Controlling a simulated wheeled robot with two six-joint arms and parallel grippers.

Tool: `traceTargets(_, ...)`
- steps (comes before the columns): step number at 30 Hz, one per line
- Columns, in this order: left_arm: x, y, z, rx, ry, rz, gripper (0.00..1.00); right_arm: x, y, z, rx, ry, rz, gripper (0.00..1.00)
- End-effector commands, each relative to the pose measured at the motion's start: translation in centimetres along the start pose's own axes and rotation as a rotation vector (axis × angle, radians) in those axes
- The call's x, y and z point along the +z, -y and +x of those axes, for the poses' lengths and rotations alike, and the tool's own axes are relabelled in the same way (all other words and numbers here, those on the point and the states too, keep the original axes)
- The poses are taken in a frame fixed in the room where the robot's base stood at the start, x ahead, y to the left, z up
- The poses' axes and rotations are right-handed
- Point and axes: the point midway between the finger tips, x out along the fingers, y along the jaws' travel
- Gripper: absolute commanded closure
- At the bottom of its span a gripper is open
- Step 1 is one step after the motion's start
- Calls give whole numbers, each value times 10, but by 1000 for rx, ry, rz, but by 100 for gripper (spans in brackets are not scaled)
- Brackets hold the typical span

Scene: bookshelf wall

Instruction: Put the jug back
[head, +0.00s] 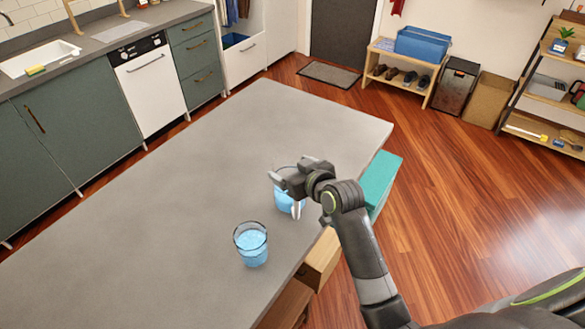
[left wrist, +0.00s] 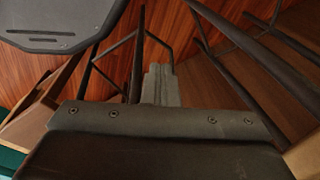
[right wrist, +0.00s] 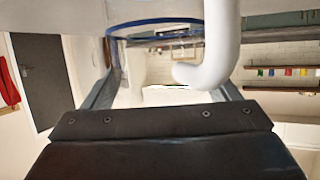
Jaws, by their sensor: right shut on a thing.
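The jug (head: 283,203) holds blue liquid and is partly hidden behind my right gripper (head: 286,192) in the head view. My right gripper is shut on the jug near the right edge of the grey counter. In the right wrist view, a blue rim and a thick white curved handle (right wrist: 218,50) show close up between the fingers. I cannot tell whether the jug's base touches the counter. A clear glass (head: 251,246) of blue liquid stands upright on the counter, nearer than the jug. My left gripper (left wrist: 160,84) has its fingers together, empty; it is outside the head view.
The grey counter (head: 220,150) is otherwise bare, with free room to the left and back. A teal box (head: 381,180) and wooden parts lie below its right edge. A shelf rack (head: 540,120) stands at the far right. A sink (head: 40,58) is at the back left.

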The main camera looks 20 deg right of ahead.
Motion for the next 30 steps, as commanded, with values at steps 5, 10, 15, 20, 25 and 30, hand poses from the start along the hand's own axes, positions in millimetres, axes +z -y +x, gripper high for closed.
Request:
traceTargets(5, 0, 0, -1, 0, 0, 0, 100, 0, 0, 1, 0, -7, -1, 89)
traceTargets(10, 0, 0, 0, 0, 0, 0, 100, 1, 0, 1, 0, -6, -1, 89)
traceTargets(15, 0, 0, 1, 0, 0, 0, 100, 6, 0, 2, 0, -1, -1, 9)
traceTargets(20, 1, 0, 1, 0, 1, 0, 100, 6, 0, 2, 0, -1, 0, 0)
traceTargets(25, 1, 0, 0, 0, 2, 0, 100, 3, 0, 1, 0, -1, -1, 0)
traceTargets(30, 2, 0, 2, 0, 2, 0, 100, 4, 0, -10, 1, -2, 0, 0)
